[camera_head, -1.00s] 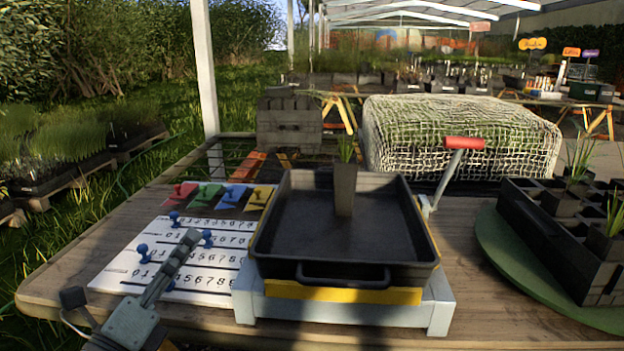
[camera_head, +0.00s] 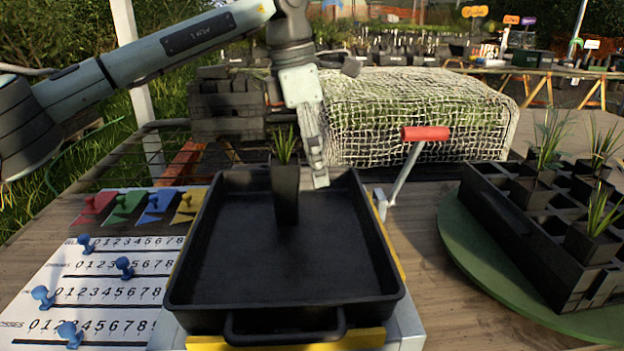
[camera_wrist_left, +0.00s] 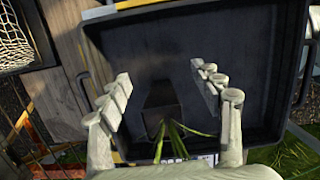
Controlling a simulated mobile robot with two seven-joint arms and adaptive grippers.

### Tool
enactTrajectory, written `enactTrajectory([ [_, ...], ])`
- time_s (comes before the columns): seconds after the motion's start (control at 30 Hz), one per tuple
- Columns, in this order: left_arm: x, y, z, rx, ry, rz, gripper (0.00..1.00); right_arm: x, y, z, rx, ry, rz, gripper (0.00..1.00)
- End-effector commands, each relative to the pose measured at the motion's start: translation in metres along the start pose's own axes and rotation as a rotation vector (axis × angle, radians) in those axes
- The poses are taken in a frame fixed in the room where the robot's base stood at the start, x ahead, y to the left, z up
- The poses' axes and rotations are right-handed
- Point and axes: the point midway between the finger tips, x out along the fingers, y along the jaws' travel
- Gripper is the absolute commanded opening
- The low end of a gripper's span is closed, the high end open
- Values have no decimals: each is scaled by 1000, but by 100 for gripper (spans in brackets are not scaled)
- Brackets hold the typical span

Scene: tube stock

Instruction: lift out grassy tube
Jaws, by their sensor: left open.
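A black square tube with a tuft of green grass (camera_head: 286,190) stands in the black tray (camera_head: 235,265), toward its back. My left gripper (camera_head: 317,168) reaches down from above just to the right of the grass in the head view, pointing downward. In the left wrist view the tube (camera_wrist_left: 162,97) lies between the two spread fingers (camera_wrist_left: 163,88), with gaps on both sides. The gripper is open and holds nothing. My right gripper is not in view.
A black crate (camera_head: 520,225) with several grassy tubes stands on a green round board (camera_head: 462,252) at right. A red-handled lever (camera_head: 424,134) rises beside the tray. A net-covered block (camera_head: 415,115) is behind. A number board with blue pegs (camera_head: 95,285) lies left.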

Motion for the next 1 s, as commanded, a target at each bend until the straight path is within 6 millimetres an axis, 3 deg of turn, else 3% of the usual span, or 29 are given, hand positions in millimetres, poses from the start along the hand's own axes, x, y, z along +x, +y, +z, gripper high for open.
enactTrajectory([
  [0.1, -21, 2, -28, 33, 140, 20, 65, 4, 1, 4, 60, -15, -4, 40],
  [0.23, -24, 1, -40, 44, 196, 22, 65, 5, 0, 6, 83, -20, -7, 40],
  [0.57, 7, 1, -42, 46, 196, 20, 65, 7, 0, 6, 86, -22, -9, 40],
  [0.8, 43, 2, -44, 46, 195, 19, 65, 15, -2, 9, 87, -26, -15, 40],
  [1.0, 49, 2, -44, 46, 193, 22, 65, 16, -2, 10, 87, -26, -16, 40],
])
